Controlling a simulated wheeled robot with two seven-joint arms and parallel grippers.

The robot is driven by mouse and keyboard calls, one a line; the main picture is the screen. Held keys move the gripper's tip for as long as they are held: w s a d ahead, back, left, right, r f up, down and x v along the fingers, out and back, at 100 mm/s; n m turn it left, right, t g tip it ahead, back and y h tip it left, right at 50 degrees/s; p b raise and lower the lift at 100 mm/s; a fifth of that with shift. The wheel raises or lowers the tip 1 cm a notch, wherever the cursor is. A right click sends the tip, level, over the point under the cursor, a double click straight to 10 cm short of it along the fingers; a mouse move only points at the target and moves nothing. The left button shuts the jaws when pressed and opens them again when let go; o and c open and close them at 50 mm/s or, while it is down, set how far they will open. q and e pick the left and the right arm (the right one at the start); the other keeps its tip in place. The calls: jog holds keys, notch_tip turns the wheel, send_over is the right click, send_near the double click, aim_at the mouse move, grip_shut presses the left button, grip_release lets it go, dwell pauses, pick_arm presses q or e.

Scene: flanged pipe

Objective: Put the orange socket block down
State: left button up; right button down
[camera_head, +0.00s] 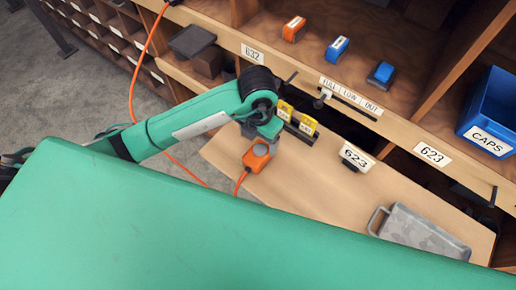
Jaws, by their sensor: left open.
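The orange socket block (255,159) is at the near left part of the wooden worktop, with a grey round socket on its top. An orange cable runs from it down towards the near edge. My left gripper (261,143) is open, just above and beside the block's upper right side. Its fingers are small and partly hidden, so I cannot tell whether they touch the block. The block appears to rest on the worktop. My right gripper is out of view.
Yellow blocks (307,125) in a dark holder stand close to the left gripper's right. Shelves hold orange and blue blocks and a blue CAPS bin (489,105).

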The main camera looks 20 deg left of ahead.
pick_arm(q)
jog(key=shift+r, duration=1.8)
